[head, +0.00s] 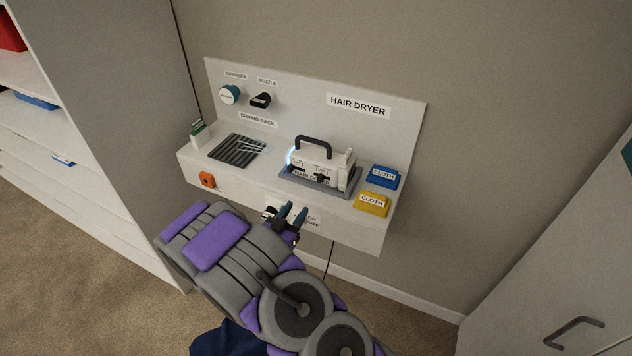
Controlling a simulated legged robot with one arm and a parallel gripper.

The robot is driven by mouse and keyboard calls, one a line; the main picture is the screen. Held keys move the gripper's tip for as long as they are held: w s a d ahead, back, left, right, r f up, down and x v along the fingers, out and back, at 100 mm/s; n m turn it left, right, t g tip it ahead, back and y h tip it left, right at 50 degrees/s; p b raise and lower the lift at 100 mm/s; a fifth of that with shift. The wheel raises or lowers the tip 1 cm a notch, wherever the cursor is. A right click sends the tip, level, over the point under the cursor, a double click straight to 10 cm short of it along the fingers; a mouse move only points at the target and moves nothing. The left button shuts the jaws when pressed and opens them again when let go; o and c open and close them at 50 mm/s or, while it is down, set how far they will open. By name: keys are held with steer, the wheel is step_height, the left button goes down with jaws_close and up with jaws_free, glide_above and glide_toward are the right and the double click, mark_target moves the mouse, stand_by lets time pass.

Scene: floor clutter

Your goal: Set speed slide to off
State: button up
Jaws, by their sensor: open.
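The hair dryer unit (322,166) is a white box with a black handle on top, resting in a grey tray (345,189) on the white wall shelf. Its front face carries small dark controls (320,178); they are too small to tell which is the speed slide or where it is set. My gripper (293,213) is in front of the shelf's front edge, below and left of the unit. Its two dark fingers are apart, empty, and point up toward the unit without visibly touching it. My gripper hides part of a label on the shelf front.
A blue cloth (384,177) and yellow cloth (371,204) lie right of the unit. A dark drying rack (237,151) is to its left. A teal diffuser (229,95) and black nozzle (261,100) hang on the back panel. An orange piece (207,179) sits on the shelf front.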

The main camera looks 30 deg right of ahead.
mark_target(318, 178)
steer(key=b+x, duration=0.2)
steer(key=x, duration=1.2)
steer(key=shift+w+d, duration=0.2)
steer(key=shift+d, duration=0.05)
jaws_close()
stand_by(0.4)
